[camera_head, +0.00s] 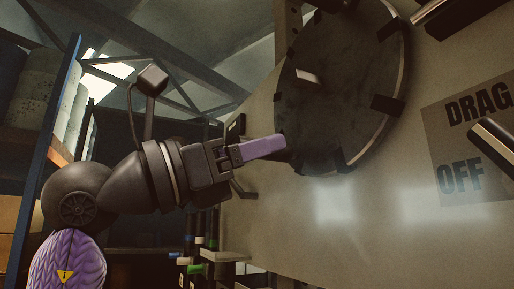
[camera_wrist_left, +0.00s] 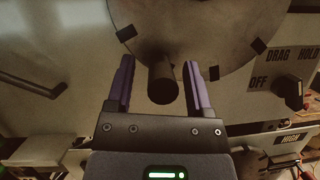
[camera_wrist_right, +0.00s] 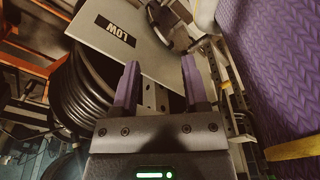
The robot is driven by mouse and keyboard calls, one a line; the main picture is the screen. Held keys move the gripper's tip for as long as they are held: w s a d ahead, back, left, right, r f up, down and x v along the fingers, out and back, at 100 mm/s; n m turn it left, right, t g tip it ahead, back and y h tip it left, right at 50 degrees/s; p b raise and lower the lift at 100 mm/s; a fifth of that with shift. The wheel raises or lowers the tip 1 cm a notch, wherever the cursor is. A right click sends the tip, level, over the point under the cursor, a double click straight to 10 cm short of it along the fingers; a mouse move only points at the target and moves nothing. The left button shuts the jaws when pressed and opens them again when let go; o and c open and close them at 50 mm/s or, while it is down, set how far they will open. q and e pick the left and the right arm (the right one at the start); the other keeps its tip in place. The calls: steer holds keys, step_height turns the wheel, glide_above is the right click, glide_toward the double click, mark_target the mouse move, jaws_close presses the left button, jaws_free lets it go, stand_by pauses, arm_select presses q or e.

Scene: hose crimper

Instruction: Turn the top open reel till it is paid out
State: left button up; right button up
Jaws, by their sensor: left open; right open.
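The top reel is a large round plate (camera_head: 350,90) on a pale panel, with dark blocks around its rim and a short peg (camera_head: 307,76) near its middle. It also shows in the left wrist view (camera_wrist_left: 195,35). My left gripper (camera_head: 284,143) is at the plate's lower left edge in the head view. In the left wrist view its open fingers (camera_wrist_left: 158,64) stand either side of a dark round handle (camera_wrist_left: 161,82), with gaps both sides. Only one finger shows clearly in the head view. My right gripper (camera_wrist_right: 160,62) is open and empty, away from the reel.
A sign reading DRAG and OFF (camera_head: 470,140) and a dark knob (camera_head: 492,140) are right of the reel. A bar handle (camera_wrist_left: 32,84) is at the left. A LOW plate (camera_wrist_right: 120,35) and coiled black hose (camera_wrist_right: 80,92) are near my right gripper.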

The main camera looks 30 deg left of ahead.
arm_select(q)
steer(key=b+v, duration=0.4)
steer(key=v, duration=0.5)
steer(key=shift+a, duration=0.15)
steer(key=shift+s+f, duration=0.1)
